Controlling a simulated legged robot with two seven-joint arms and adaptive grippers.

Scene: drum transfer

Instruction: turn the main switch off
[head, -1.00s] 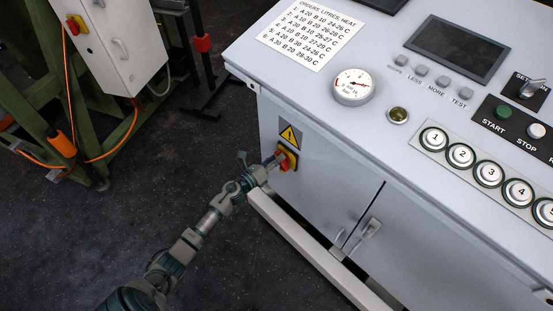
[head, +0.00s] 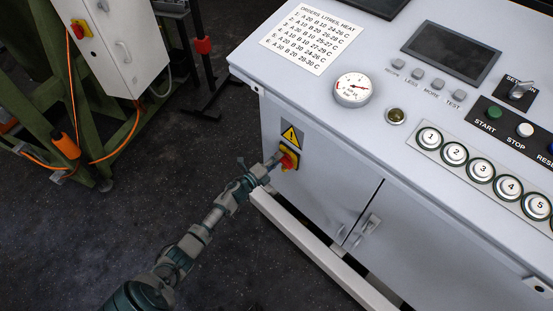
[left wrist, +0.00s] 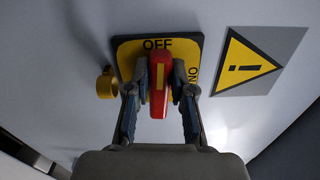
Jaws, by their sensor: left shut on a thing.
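The main switch has a red handle (left wrist: 160,100) with a yellow stripe, on a yellow plate (left wrist: 128,50) marked OFF at the top and ON at the right. In the left wrist view the handle stands upright, its upper end at the OFF mark. My left gripper (left wrist: 160,108) is shut on the handle, a finger on each side. In the head view the switch (head: 289,158) is on the console's front panel, below a warning sign (head: 292,136), and my left gripper (head: 276,162) reaches it from the lower left. My right gripper is not in view.
The grey console (head: 320,185) fills the right side, with a gauge (head: 353,88), buttons and a screen on top. A white rail (head: 320,250) runs along its foot. A green frame with a white cabinet (head: 118,45) stands at the left. Dark floor lies between.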

